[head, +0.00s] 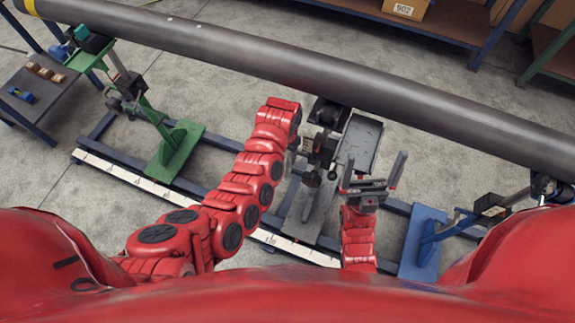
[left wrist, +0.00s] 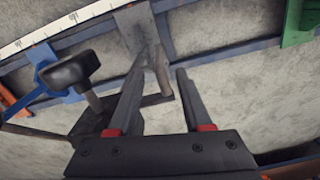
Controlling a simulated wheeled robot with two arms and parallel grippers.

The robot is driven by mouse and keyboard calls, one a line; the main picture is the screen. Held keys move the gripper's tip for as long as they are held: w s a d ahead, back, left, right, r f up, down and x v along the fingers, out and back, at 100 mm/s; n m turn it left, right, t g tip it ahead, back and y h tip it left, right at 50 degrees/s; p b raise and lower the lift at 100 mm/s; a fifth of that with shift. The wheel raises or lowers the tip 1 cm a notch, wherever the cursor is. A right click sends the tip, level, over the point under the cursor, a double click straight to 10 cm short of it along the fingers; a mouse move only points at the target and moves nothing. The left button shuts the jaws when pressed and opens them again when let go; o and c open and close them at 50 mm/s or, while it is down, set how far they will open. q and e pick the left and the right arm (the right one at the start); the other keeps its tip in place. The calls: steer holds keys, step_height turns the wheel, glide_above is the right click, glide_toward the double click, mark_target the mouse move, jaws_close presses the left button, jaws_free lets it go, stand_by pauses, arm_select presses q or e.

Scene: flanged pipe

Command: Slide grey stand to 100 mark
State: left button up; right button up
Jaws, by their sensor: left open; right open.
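The grey stand (head: 308,208) stands in the middle of the floor rails, its base plate flat and its dark post under the pipe. Its base plate also shows in the left wrist view (left wrist: 134,24). My left gripper (left wrist: 156,82) is open, with part of the stand's upright showing between its fingers; I cannot tell whether they touch it. In the head view, my left arm partly hides that gripper. My right gripper (head: 373,172) is open and empty, to the right of the grey stand. The white scale strip (head: 140,184) runs along the near rail; its numbers are too small to read surely.
A long dark pipe (head: 260,70) crosses above the stands. A green stand (head: 178,150) is to the left and a blue stand (head: 420,240) to the right on the same rails. A grey tray (head: 361,143) is beside the grey stand's post. A small table (head: 60,95) stands far left.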

mark_target(286, 161)
arm_select(q)
step_height(286, 161, down, 5)
steer(key=shift+s+r, duration=0.15)
step_height(286, 161, down, 4)
steer(key=b, duration=0.2)
steer(key=shift+f+b, duration=0.2)
steer(key=shift+b, duration=0.15)
steer(key=shift+f+b, duration=0.4)
steer(key=shift+f, duration=0.3)
jaws_close()
stand_by(0.6)
